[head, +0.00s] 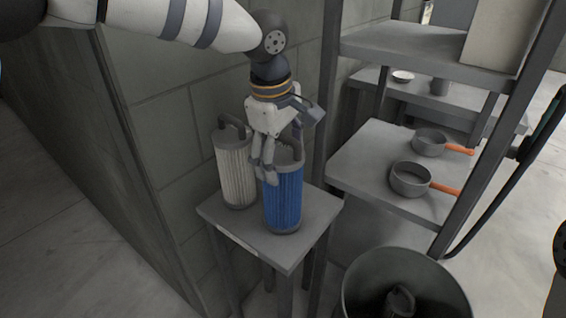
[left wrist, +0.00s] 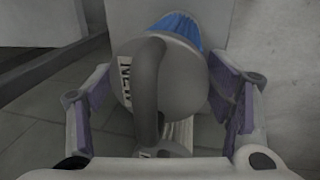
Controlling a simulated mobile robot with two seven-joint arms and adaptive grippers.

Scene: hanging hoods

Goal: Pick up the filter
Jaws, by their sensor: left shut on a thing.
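A blue pleated filter (head: 284,205) with a grey cap and a looped handle stands upright on a small grey stand (head: 310,228). My left gripper (head: 268,175) is over its top and shut on it. In the left wrist view, the grey cap (left wrist: 187,85) with its curved handle and a lettered label is between the fingers, with a bit of blue body beyond. A white pleated filter (head: 235,172) with a grey handle stands beside it on the same stand, to the left. My right gripper is not in view.
A block wall (head: 180,130) is close behind and left of the stand. A grey shelf (head: 365,165) on the right holds two pans (head: 409,180) with orange handles. A dark bin (head: 362,275) at the front right holds a grey handled object (head: 400,300).

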